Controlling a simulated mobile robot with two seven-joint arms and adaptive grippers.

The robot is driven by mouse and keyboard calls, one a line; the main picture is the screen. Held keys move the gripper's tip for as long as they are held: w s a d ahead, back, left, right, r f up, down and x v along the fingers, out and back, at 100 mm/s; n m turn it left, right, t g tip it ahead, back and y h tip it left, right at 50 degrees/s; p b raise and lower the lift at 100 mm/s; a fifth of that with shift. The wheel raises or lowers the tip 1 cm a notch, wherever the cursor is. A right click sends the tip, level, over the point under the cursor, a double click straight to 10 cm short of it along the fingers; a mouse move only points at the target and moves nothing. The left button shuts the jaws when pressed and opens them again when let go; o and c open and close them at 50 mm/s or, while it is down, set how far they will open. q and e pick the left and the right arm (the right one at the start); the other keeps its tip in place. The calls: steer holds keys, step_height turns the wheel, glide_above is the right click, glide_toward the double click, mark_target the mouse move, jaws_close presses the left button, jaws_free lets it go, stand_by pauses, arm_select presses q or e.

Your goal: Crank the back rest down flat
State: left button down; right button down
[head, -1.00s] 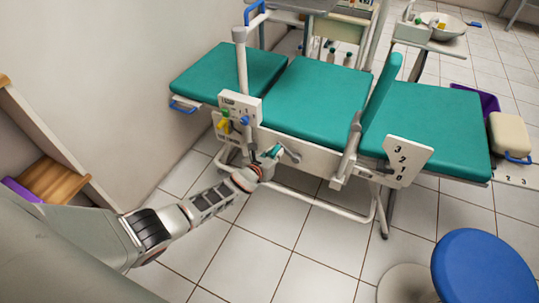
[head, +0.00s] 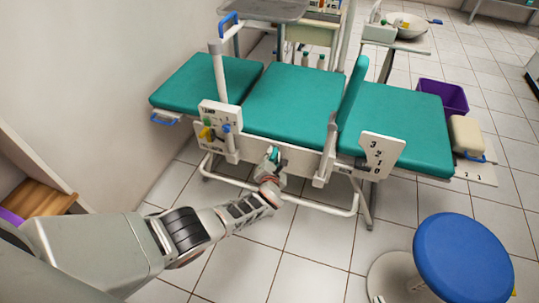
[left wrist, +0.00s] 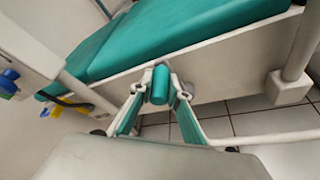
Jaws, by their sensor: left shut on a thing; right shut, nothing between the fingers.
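A narrow teal pad (head: 353,92) stands steeply upright, edge-on, between the middle pad (head: 300,100) and the right pad (head: 405,128). I cannot tell for sure which pad is the back rest. A white plate marked 3, 2, 1, 0 (head: 382,152) is at the near side. My left gripper (head: 272,160) is shut on the teal crank handle (head: 275,154) by the near rail. In the left wrist view the handle (left wrist: 160,85) sits between both fingertips. My right gripper is out of view.
A control box (head: 220,128) with coloured knobs and a post stand left of the handle. A blue stool (head: 463,262) is at the front right. A purple bin (head: 443,97) and beige cushion (head: 467,137) are at the right.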

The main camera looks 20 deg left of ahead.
arm_select(q)
steer(key=shift+s+d, duration=0.1)
steer(key=shift+d, duration=0.5)
arm_select(e)
steer(key=shift+w+a+r, duration=0.1)
steer(key=shift+a+r, duration=0.05)
steer(key=shift+r, duration=0.15)
arm_select(q)
steer(key=shift+f, duration=0.1)
steer(key=c, duration=1.9)
jaws_free()
arm_select(e)
steer(key=shift+f, duration=0.3)
steer(key=shift+r, duration=0.1)
arm_select(q)
steer(key=shift+v, duration=5.95)
